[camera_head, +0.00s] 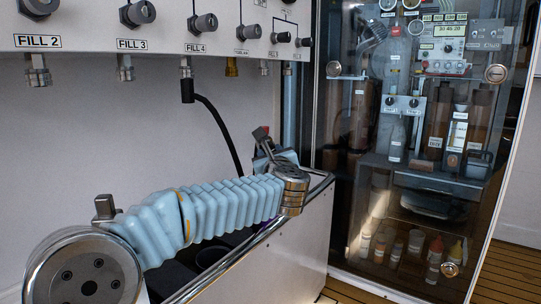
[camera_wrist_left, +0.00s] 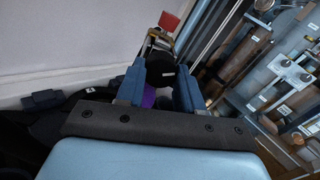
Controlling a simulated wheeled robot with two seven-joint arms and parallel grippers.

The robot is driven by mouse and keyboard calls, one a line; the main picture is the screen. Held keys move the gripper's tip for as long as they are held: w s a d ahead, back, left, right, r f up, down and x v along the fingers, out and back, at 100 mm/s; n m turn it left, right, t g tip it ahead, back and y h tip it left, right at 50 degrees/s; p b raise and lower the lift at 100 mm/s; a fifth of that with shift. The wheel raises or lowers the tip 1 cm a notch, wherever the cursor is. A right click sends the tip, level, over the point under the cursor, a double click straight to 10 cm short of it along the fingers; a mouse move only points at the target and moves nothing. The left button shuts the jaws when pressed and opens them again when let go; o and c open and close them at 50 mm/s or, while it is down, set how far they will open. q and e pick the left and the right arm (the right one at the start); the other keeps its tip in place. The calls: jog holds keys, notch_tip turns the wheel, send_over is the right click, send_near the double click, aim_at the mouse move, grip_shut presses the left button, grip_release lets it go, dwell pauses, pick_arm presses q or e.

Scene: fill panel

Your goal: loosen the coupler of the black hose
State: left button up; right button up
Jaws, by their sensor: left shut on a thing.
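The black hose (camera_head: 208,104) hangs from the fitting under FILL 4 (camera_head: 186,67) in the head view. It curves down to the right and its lower end is hidden behind my left arm. My left gripper (camera_head: 270,150) is beyond the arm's wrist, over the open-topped bin, and mostly hidden in the head view. In the left wrist view my left gripper (camera_wrist_left: 160,70) has its blue fingers on either side of a black, rounded part (camera_wrist_left: 160,80) with a small pale label. I cannot tell whether this is the hose's coupler. My right gripper is not in view.
A red-topped metal piece (camera_wrist_left: 168,22) stands just beyond the fingers. The bin's metal rim (camera_head: 240,250) runs under my arm. A glass-fronted cabinet (camera_head: 345,150) with instruments and bottles stands to the right. The fill panel (camera_head: 90,25) is above left.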

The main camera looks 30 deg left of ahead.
pick_arm(q)
jog(key=o, duration=1)
jog(key=shift+o, duration=0.2)
jog(key=v, duration=1.4)
jog(key=shift+w, duration=0.1)
